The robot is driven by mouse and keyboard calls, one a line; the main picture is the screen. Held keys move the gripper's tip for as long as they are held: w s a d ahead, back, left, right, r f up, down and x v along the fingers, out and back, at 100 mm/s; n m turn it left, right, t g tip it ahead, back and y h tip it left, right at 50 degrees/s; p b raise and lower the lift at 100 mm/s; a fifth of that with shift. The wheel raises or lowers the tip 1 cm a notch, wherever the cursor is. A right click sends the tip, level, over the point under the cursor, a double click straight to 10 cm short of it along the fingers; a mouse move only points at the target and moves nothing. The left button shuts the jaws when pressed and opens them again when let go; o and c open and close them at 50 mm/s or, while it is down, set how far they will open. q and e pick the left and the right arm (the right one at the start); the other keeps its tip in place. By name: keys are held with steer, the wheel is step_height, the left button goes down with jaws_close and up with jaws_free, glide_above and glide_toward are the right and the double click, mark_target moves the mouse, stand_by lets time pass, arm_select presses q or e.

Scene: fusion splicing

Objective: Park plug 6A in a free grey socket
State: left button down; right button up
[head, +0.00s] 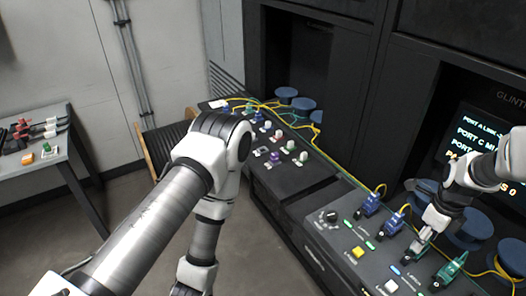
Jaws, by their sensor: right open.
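Farther back, a dark socket panel (283,172) carries small white, green and purple pieces; which grey sockets are free is unclear. My left arm's hand is out of view.
Yellow cables run along the panel's rear edge and loop at the right. A yellow button (357,252) and a white button (391,286) sit at the front. Blue round spools (302,104) stand behind. A side table (32,158) at left holds red-and-black tools.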

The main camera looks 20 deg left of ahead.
steer(key=shift+p, duration=0.3)
stand_by(0.5)
steer(key=shift+c, duration=0.3)
jaws_close()
steer(key=shift+r, duration=0.15)
steer(key=shift+r+p, duration=2.35)
steer(key=shift+r, duration=0.55)
